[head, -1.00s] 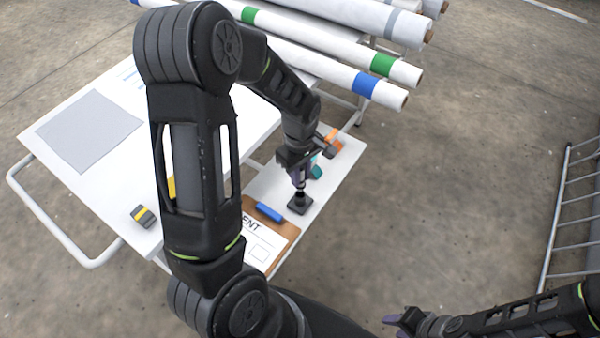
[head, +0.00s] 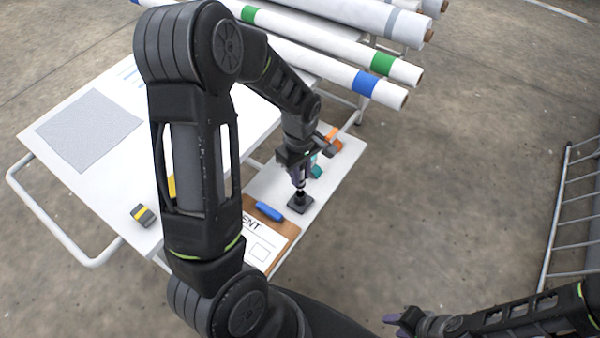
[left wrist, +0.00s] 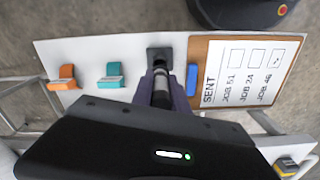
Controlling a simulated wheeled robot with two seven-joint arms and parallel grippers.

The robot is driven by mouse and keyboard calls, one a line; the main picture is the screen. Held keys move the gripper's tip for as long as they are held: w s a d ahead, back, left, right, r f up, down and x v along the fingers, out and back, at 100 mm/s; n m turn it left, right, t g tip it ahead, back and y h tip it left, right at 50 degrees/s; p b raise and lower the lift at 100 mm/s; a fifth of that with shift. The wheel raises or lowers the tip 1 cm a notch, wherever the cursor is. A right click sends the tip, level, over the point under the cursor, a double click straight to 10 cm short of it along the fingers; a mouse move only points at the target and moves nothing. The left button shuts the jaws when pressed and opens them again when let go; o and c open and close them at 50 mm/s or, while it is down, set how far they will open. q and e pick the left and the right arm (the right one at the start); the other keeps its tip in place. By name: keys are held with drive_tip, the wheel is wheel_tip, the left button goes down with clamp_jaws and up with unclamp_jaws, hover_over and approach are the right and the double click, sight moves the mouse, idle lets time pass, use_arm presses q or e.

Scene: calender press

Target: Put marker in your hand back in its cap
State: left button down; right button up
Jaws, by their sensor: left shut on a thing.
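My left gripper (head: 299,182) points down over the side shelf, its purple fingers shut on a marker. The marker (left wrist: 160,92) shows between the fingers in the left wrist view, its dark end toward the black square cap stand. The black cap stand (head: 300,204) sits on the white shelf beside the clipboard; it also shows in the left wrist view (left wrist: 159,55). The marker is lined up close over the stand. I cannot tell whether its tip is inside the cap. My right gripper (head: 393,321) is at the bottom edge, away from the shelf, its opening unclear.
A clipboard (left wrist: 197,58) with a blue clip lies beside the stand. Teal (left wrist: 111,76) and orange (left wrist: 66,77) clamp-like objects stand on the other side. A yellow-and-grey block (head: 143,216) lies on the white table (head: 85,195). Large rolls (head: 330,52) lie behind.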

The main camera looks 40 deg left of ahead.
use_arm(q)
drive_tip(key=shift+f+b, duration=1.8)
drive_tip(key=shift+f, duration=0.5)
drive_tip(key=c, duration=1.2)
unclamp_jaws()
drive_tip(key=shift+r, duration=0.15)
wheel_tip(320, 180, up, 8)
drive_tip(key=shift+f, duration=0.2)
